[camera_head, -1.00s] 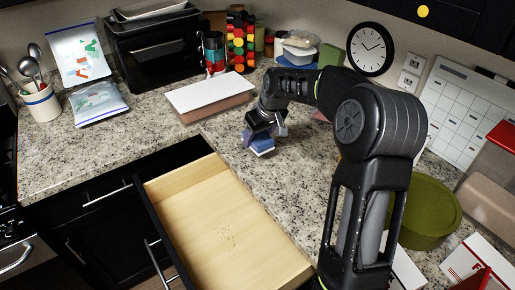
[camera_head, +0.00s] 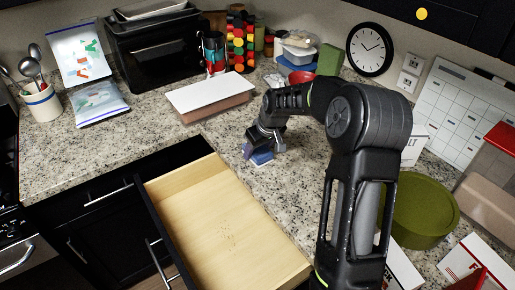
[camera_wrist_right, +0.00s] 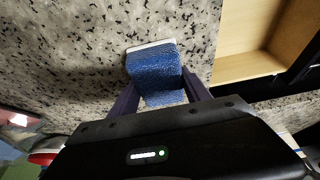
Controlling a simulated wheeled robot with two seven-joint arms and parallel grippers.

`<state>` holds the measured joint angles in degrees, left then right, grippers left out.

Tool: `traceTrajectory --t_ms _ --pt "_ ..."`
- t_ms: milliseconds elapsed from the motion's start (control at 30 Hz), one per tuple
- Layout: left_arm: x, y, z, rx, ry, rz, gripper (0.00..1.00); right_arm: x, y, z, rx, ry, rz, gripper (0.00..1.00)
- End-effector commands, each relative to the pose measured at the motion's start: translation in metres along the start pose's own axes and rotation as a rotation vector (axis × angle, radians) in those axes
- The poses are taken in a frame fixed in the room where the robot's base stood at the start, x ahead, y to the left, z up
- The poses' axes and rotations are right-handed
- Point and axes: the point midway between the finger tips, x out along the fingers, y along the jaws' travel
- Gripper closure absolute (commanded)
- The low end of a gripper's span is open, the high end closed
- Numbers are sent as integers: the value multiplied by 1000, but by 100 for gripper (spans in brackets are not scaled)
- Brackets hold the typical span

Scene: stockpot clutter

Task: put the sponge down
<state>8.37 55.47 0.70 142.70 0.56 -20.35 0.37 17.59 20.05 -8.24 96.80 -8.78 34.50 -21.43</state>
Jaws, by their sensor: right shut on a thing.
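The sponge (camera_head: 260,157) is blue with a white layer and is low at the counter surface, behind the open drawer. My right gripper (camera_head: 256,147) is shut on it from above. In the right wrist view the sponge (camera_wrist_right: 155,74) sits between the two fingers of the gripper (camera_wrist_right: 160,92), its white edge facing the speckled counter. Whether its underside touches the counter is hard to tell. My left gripper is not in view.
The open wooden drawer (camera_head: 220,225) lies in front of the sponge. A white-lidded box (camera_head: 210,92) stands behind it to the left. A red bowl (camera_head: 301,77) and a green pot (camera_head: 418,212) are to the right. The speckled counter (camera_head: 180,140) is clear around the sponge.

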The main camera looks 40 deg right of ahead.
Motion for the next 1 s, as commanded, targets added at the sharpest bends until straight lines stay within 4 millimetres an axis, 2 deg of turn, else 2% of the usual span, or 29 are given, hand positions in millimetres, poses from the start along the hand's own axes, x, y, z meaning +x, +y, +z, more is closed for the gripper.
traceTrajectory --t_ms 100,133,367,767,867,1000 --pt "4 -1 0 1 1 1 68 4 0 1 0 0 0 82" --pt "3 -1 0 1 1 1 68 3 0 1 0 0 0 43" --pt "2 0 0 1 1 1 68 2 0 1 0 0 0 24" --pt "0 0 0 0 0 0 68 -3 0 -1 0 1 1 23" --pt "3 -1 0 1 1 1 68 -13 1 -1 0 4 2 23" --pt "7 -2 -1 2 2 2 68 -37 1 -1 0 6 2 23"
